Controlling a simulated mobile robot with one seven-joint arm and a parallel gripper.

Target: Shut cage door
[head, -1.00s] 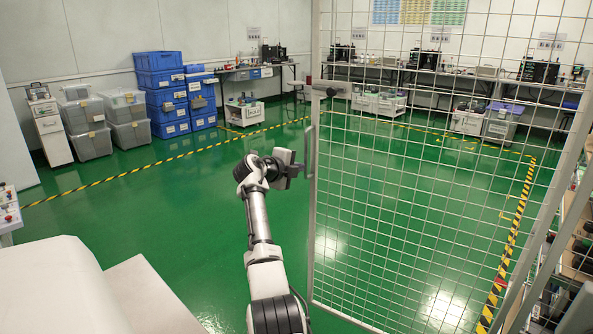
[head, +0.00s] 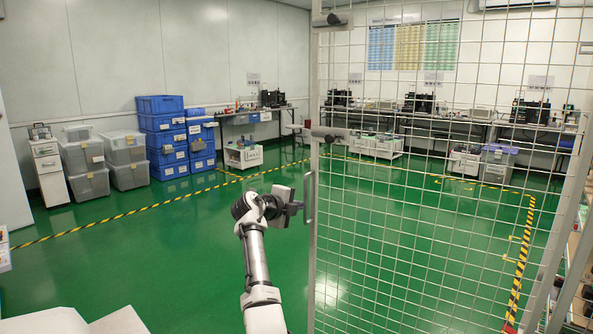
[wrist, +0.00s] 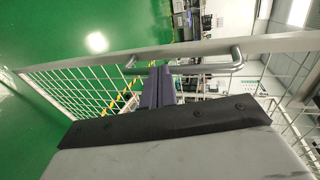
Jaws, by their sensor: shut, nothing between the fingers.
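The cage door (head: 420,210) is a pale wire-mesh panel in a metal frame, filling the right half of the head view. A vertical bar handle (head: 309,198) is on its left edge; the handle also crosses the wrist view (wrist: 205,69). My gripper (head: 298,207) is shut and empty, just left of the handle. In the wrist view its dark fingers (wrist: 159,82) reach up to the handle; whether they touch it I cannot tell.
A slanted metal post (head: 565,215) stands at the right, with shelving behind it. Blue crates (head: 162,135) and grey bins (head: 85,165) stand at the back left. Workbenches (head: 440,125) line the back wall. The green floor left of the door is clear.

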